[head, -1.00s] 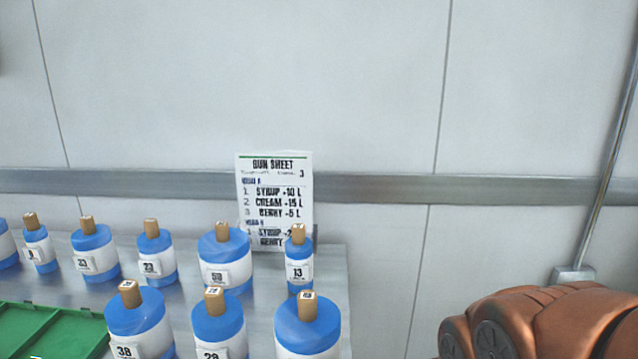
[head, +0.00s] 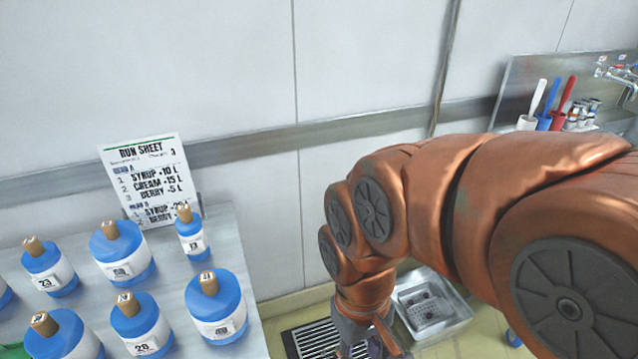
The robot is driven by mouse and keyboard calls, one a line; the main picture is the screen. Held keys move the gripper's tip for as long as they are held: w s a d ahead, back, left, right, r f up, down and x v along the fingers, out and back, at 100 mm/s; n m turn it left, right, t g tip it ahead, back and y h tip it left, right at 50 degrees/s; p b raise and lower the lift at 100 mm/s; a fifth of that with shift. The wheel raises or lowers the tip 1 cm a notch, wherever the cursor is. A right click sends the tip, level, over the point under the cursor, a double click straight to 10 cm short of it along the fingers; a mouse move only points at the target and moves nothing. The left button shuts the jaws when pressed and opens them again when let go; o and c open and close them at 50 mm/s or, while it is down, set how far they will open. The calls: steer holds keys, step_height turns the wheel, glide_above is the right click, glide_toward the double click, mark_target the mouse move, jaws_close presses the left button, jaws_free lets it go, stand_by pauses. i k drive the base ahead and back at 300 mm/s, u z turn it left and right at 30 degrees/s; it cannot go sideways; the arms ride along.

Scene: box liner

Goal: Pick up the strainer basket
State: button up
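A pale grey basin (head: 460,322) stands low beyond my arm, partly hidden by it. A small light perforated piece (head: 428,309) with dark spots lies inside it; it may be the strainer basket, but I cannot tell for sure. My copper arm reaches in from the right and points down. My gripper (head: 368,350) is at the bottom edge, left of the basin and over the floor grate. Its fingers are partly cut off, so its opening is unclear.
A steel table (head: 237,255) at left holds several blue-and-white jars and a run sheet (head: 150,180). A dark floor grate (head: 312,340) lies beside it. A wall rail (head: 330,132) runs behind. Colored-handled tools (head: 552,105) and taps are at the upper right.

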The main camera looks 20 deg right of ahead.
mark_target(436, 304)
steer(key=z, duration=3.5)
steer(key=i, duration=2.05)
steer(key=u, duration=3.6)
